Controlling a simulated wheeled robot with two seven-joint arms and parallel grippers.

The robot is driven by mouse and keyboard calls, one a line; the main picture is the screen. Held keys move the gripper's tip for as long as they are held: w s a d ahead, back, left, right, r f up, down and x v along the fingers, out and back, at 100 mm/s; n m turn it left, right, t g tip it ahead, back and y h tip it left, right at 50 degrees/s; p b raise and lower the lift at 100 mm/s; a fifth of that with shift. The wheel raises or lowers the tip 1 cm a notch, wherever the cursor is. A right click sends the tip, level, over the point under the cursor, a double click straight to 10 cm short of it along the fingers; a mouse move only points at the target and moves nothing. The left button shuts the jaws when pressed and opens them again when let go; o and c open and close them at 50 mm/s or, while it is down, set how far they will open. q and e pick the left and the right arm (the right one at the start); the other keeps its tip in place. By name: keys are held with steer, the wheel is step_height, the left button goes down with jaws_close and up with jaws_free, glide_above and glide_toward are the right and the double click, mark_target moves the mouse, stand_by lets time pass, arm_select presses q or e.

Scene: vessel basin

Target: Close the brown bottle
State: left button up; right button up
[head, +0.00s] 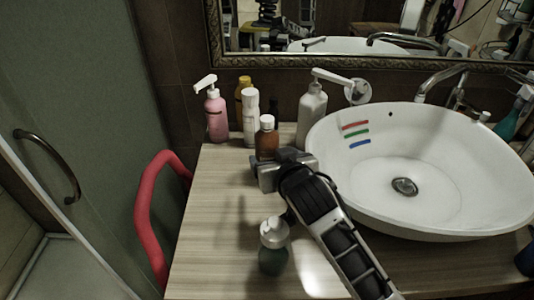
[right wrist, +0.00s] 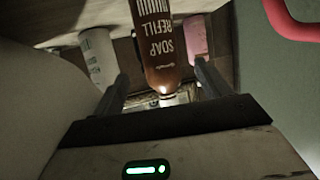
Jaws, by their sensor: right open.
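The brown bottle (head: 267,144) stands upright on the wooden counter, with a white cap (head: 267,122) on its top. Whether the cap is tight cannot be told. My right gripper (head: 262,172) is just in front of the bottle, low over the counter, and hides its base. In the right wrist view the brown bottle (right wrist: 160,45) appears upside down, with "SOAP REFILL" lettering. There my right gripper (right wrist: 160,72) is open, one finger to each side of the bottle in the picture. No contact is visible. My left gripper is not in view.
A pink pump bottle (head: 216,117), a white bottle (head: 250,118), a yellow bottle (head: 242,92) and a pale pump bottle (head: 312,112) stand close around. A dark green bottle (head: 272,258) stands in front. The white basin (head: 450,150) fills the right; the counter's left side is clear.

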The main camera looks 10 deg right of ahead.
mark_target(270, 156)
steer(key=shift+w+a+f, duration=0.1)
steer(key=shift+w+f, duration=0.95)
steer(key=shift+w, duration=0.1)
steer(key=shift+x, duration=2.5)
steer(key=c, duration=1.2)
steer(key=shift+c, duration=0.3)
steer(key=shift+r, duration=0.15)
